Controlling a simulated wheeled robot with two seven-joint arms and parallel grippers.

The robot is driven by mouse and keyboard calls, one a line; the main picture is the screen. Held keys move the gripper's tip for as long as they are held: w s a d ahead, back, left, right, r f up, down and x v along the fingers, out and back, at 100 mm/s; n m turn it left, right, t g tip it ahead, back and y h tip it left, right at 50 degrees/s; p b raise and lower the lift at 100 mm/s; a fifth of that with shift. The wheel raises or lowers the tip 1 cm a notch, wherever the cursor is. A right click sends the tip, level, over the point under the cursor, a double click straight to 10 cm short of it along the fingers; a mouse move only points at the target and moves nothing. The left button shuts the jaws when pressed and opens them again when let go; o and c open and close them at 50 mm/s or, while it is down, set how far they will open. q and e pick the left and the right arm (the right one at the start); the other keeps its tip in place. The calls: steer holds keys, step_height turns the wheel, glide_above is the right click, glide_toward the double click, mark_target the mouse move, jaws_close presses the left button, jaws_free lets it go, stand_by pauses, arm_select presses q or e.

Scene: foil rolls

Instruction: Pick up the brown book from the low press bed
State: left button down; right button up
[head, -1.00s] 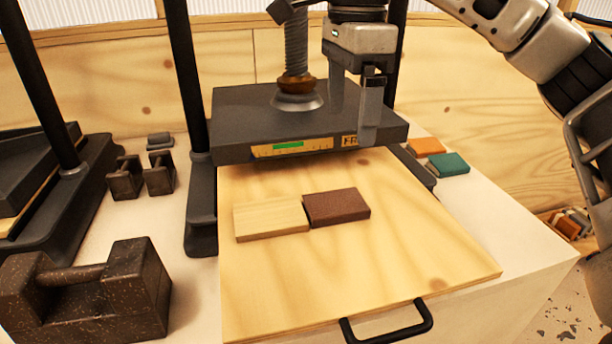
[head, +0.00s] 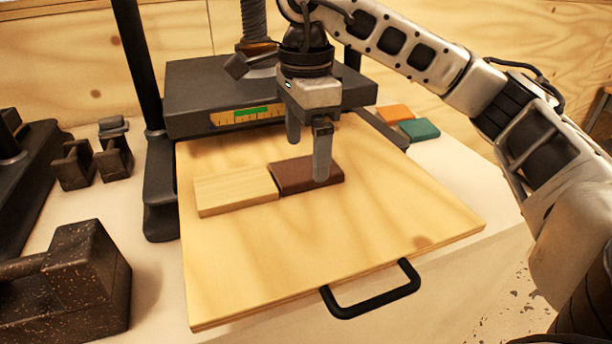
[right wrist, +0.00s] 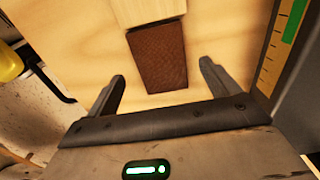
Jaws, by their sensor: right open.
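The brown book (head: 296,178) lies flat on the wooden press bed (head: 345,247), its left end against a pale wooden block (head: 235,189). My right gripper (head: 307,159) is open and empty, pointing down above the book, with one finger in front of part of it. In the right wrist view the book (right wrist: 158,58) lies ahead of and between the two open fingertips (right wrist: 160,80), apart from both. My left gripper is not in view.
The dark press plate (head: 210,90) and its screw stand just behind the gripper. A black handle (head: 372,300) is at the bed's front. Orange (head: 394,113) and green (head: 419,129) books lie to the right. Heavy dark weights (head: 75,285) stand at the left.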

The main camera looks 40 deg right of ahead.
mark_target(306, 173)
steer(key=shift+d+f, duration=0.1)
steer(key=shift+f, duration=1.35)
steer(key=c, duration=1.1)
steer(key=shift+r, duration=0.1)
